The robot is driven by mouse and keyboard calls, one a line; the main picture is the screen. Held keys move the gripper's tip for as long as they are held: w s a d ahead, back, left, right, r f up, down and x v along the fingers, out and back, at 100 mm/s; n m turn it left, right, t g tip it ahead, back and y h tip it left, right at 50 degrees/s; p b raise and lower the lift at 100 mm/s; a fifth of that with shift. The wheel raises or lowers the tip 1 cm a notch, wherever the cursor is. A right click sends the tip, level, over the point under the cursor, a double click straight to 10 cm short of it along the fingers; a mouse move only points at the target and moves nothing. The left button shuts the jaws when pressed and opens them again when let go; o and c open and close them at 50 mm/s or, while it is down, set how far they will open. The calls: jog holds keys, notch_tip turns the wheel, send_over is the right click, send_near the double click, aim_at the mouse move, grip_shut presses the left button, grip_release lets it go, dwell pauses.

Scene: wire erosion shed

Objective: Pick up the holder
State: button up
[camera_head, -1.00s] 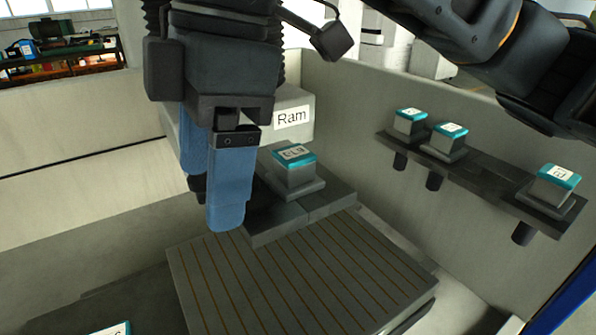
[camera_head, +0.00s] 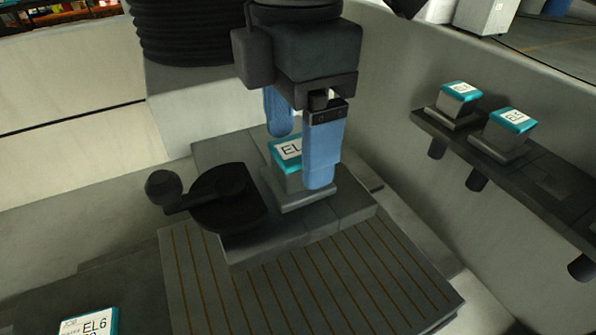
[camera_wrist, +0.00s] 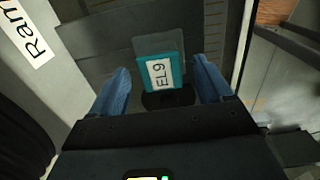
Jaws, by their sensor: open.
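The holder (camera_head: 287,183) is a block with a teal top and a white EL9 label on a grey square base. It stands on a dark grey plate on the slotted table. In the wrist view the holder (camera_wrist: 160,70) sits between my two blue fingers, nearer their tips. My gripper (camera_head: 302,152) is open and comes down over the holder, with one finger in front of it and one behind. The front finger hides part of the label. I cannot tell whether either finger touches the holder.
A dark round clamp with a ball-ended lever (camera_head: 225,197) is left of the holder. The slotted table (camera_head: 300,290) is clear in front. Two teal-topped blocks (camera_head: 510,130) stand on a wall shelf at right. An EL6 block (camera_head: 90,325) is at lower left. A Ram sign (camera_wrist: 28,32) is close by.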

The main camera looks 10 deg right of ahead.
aim_at(297, 194)
jog(key=shift+f, duration=1.25)
jog(key=shift+c, duration=0.4)
jog(key=c, duration=1.3)
